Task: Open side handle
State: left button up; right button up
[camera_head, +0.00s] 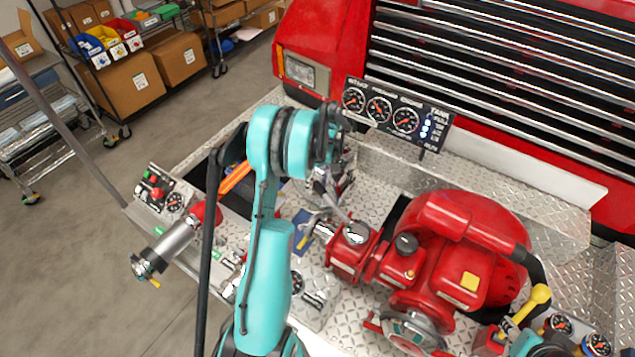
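The red pump (440,255) sits on the diamond-plate bumper deck. A small lever handle (308,232) stands at the left end of its side outlet, and a yellow-knobbed lever (535,302) rises at its right. I cannot tell for certain which is the side handle. My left arm reaches up from the bottom edge and bends over the deck. My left gripper (333,185) points down behind the wrist, above and slightly right of the small lever. Its fingertips are partly hidden, and its opening is unclear.
A gauge panel (395,112) stands behind the pump, before the red truck's grille (480,80). A silver pipe (170,248) with a valve end sticks out left of the deck. A control box (160,190) is at the deck's left corner. Shelves with boxes (130,80) stand further back.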

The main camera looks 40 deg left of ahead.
pick_arm(q)
grip_shut()
jog(key=s+d+n+h+b, duration=0.15)
jog(key=s+n+b, duration=0.6)
jog(key=s, duration=0.75)
jog(key=s+d+n+t+p, duration=0.1)
jog(key=s+d+n, duration=0.8)
jog(key=d, duration=0.4)
jog(key=shift+s+d+n+h+p, duration=0.15)
jog(key=shift+s+n+h+p, duration=0.2)
jog(key=shift+n, duration=0.5)
